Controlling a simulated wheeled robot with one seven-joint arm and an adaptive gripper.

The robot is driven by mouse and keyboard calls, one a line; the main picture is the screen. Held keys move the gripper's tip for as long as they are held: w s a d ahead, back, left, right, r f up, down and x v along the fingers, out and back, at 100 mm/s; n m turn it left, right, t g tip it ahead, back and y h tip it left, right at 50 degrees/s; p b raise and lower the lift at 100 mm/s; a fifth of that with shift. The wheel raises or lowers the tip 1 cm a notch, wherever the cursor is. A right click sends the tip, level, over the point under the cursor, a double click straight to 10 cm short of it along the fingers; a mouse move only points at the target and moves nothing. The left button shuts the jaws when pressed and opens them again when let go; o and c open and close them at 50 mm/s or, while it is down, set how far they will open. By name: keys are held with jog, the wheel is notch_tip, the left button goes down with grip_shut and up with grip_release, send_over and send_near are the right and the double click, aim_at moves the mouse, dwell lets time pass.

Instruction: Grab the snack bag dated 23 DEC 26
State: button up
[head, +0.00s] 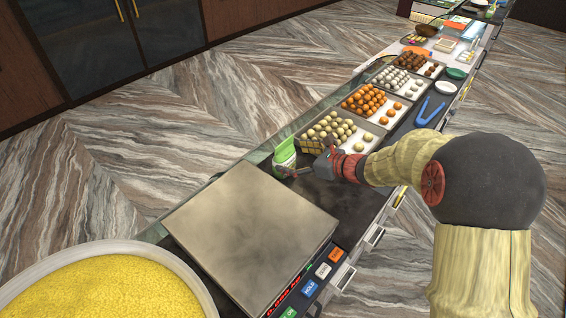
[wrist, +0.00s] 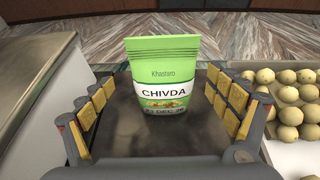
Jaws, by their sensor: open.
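A green and white snack bag (wrist: 165,75) labelled "Khasteri CHIVDA" stands upright on the dark counter in the wrist view. The date at its bottom edge reads "DEC 26", with the day digits partly cut and hard to read. My gripper (wrist: 165,106) is open, with one yellow-padded finger on each side of the bag and gaps between the pads and the bag. In the head view the bag (head: 284,155) stands behind the scale, partly covered by my gripper (head: 306,160).
A weighing scale (head: 250,235) with a flat metal plate stands left of the bag. Trays of round sweets (head: 372,104) line the counter on the right, the closest tray (wrist: 292,125) beside my right finger. A tub of yellow food (head: 105,285) is at the lower left. Blue tongs (head: 430,111) lie beyond.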

aim_at(288, 154)
jog(key=x, duration=0.4)
jog(key=shift+w+p, duration=0.3)
jog(key=shift+p, duration=0.1)
jog(key=shift+r, duration=0.1)
jog(key=shift+d, duration=0.1)
jog(key=shift+c, duration=0.5)
jog(key=c, duration=1.3)
